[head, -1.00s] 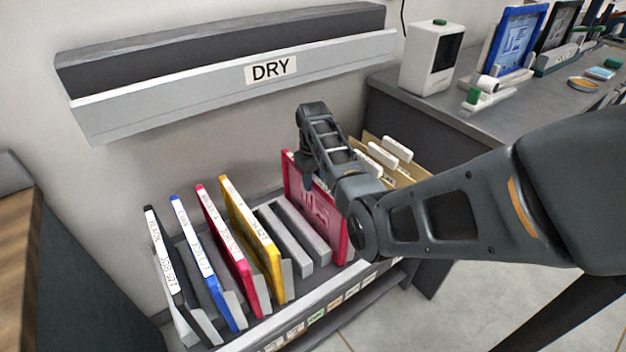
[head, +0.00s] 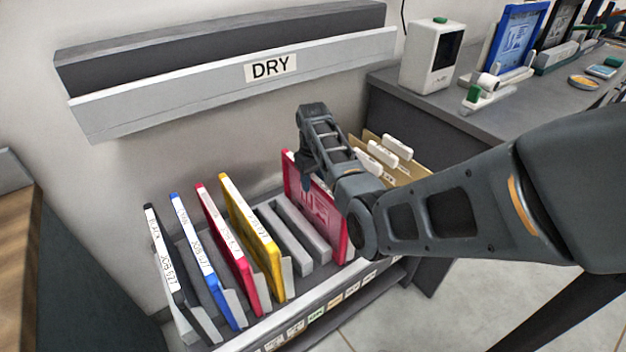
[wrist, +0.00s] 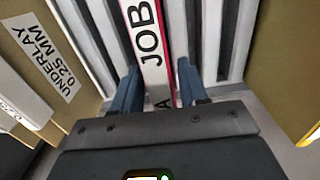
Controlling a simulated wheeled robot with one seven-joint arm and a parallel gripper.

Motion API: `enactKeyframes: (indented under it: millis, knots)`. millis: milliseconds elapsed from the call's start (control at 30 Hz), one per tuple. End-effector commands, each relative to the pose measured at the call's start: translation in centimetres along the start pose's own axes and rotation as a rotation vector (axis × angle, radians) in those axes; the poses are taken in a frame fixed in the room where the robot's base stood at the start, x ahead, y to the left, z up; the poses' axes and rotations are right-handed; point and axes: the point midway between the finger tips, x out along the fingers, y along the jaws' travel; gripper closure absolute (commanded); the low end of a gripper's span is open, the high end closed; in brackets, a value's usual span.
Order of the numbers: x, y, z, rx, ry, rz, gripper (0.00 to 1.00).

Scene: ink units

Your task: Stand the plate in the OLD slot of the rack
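The plate (head: 318,210) is a magenta-red panel standing upright near the right end of the grey rack (head: 290,238). In the wrist view its white top edge (wrist: 152,45) reads "JOB". My gripper (wrist: 160,85) is above that edge with one blue finger on each side of it. The fingers look open, with a small gap showing at the right finger. In the head view my gripper (head: 306,185) is at the plate's upper part, and my arm covers part of the plate. The small slot labels on the rack's front are too small to read for OLD.
Black (head: 165,265), blue (head: 203,262), red (head: 230,250) and yellow (head: 252,235) plates stand at the rack's left. Empty slots lie between the yellow plate and the magenta one. Tan dividers (head: 405,171) stand close at the right. The DRY shelf (head: 200,85) hangs above.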

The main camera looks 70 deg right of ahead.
Motion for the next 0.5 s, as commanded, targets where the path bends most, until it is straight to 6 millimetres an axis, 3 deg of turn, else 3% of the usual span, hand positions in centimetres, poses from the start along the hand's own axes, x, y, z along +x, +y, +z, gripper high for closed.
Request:
enactKeyframes:
  millis: [167,500]
  knots:
    - [-0.04,0.01,-0.02,0.0,0.0,0.0,0.4]
    - [-0.78,0.02,-0.08,0.0,0.002,0.001,0.4]
